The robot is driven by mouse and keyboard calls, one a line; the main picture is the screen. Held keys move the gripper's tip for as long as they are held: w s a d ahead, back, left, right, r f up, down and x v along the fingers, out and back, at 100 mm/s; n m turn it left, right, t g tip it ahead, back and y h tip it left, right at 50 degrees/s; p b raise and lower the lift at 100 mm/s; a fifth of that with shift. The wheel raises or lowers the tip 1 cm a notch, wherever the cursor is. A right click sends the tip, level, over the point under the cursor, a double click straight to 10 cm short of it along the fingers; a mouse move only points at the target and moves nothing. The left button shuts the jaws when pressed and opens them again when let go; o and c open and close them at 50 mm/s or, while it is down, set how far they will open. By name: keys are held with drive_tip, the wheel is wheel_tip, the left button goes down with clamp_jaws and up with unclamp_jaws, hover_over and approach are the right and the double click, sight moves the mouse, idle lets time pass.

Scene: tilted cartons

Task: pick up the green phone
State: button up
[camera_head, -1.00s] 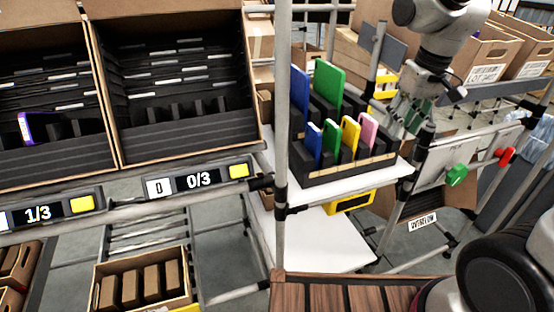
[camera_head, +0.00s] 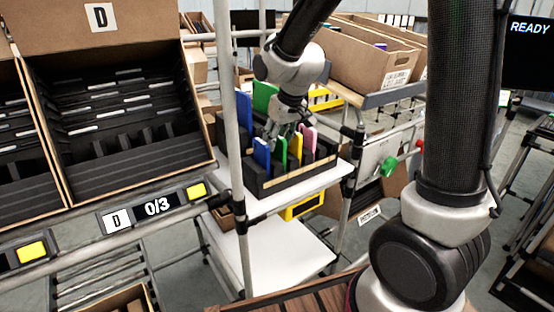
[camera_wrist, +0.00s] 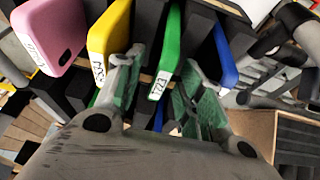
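The green phone (camera_head: 280,152) stands upright in the front row of a black slotted rack (camera_head: 292,183), between a blue phone (camera_head: 261,152) and a yellow phone (camera_head: 296,148). A pink phone (camera_head: 309,141) stands at the right end. My gripper (camera_head: 285,131) is just above the row, over the green phone. In the wrist view my gripper (camera_wrist: 160,66) is open, with one fingertip on each side of the green phone (camera_wrist: 168,50). I see gaps beside the phone; contact is not clear. The fingers partly hide the row.
A larger green item (camera_head: 264,96) and a larger blue item (camera_head: 243,110) stand in the rack's back row, close to my gripper. A metal post (camera_head: 238,160) rises left of the rack. A tilted carton (camera_head: 120,130) stands at left.

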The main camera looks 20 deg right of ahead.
clamp_jaws()
idle(0.3)
